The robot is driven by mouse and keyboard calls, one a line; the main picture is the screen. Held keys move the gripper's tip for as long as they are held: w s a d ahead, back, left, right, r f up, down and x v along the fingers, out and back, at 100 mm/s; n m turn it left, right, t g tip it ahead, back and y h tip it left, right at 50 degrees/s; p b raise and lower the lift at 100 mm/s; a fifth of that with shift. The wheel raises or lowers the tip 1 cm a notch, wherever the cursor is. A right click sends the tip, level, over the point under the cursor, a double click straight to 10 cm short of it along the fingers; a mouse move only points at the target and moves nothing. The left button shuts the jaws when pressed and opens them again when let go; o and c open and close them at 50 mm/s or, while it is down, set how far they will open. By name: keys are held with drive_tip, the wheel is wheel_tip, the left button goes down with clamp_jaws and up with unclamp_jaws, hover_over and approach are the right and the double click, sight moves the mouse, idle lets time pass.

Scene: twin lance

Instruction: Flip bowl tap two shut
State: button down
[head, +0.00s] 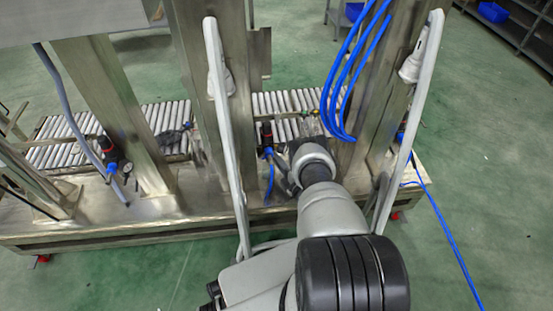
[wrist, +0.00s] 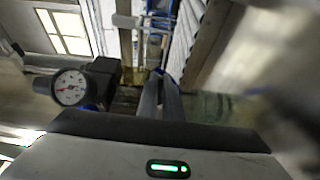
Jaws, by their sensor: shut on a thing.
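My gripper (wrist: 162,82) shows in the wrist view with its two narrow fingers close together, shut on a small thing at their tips. That thing is mostly hidden by the fingers, and its turn cannot be read; it is in the place of bowl tap two. A round white pressure gauge (wrist: 71,88) on a black regulator body (wrist: 104,70) is just left of the fingers. In the head view the middle air unit (head: 267,136), dark with a blue hose, stands left of my wrist. My arm hides the fingertips there.
Another air unit with a gauge (head: 112,166) stands at the left. Steel posts (head: 115,110), a pale upright bar (head: 228,140) and hanging blue hoses (head: 345,70) crowd my arm. A roller conveyor (head: 60,140) runs behind. Green floor (head: 480,170) is open at right.

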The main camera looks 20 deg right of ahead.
drive_tip(key=shift+h, duration=0.3)
drive_tip(key=shift+s+a+m+g+h, duration=0.3)
drive_tip(key=shift+m+g+h, duration=0.35)
drive_tip(key=shift+m+h, duration=1.1)
drive_tip(key=shift+s+a+m+g+h, duration=0.3)
drive_tip(key=shift+m+g+h, duration=0.3)
drive_tip(key=shift+m+h, duration=1.15)
drive_tip(key=shift+s+a+m+g+h, duration=0.25)
drive_tip(key=shift+m+g+h, duration=0.55)
drive_tip(key=shift+h, duration=1.8)
drive_tip(key=shift+r, duration=0.1)
drive_tip(key=c, duration=2.2)
unclamp_jaws()
drive_tip(key=shift+s, duration=0.15)
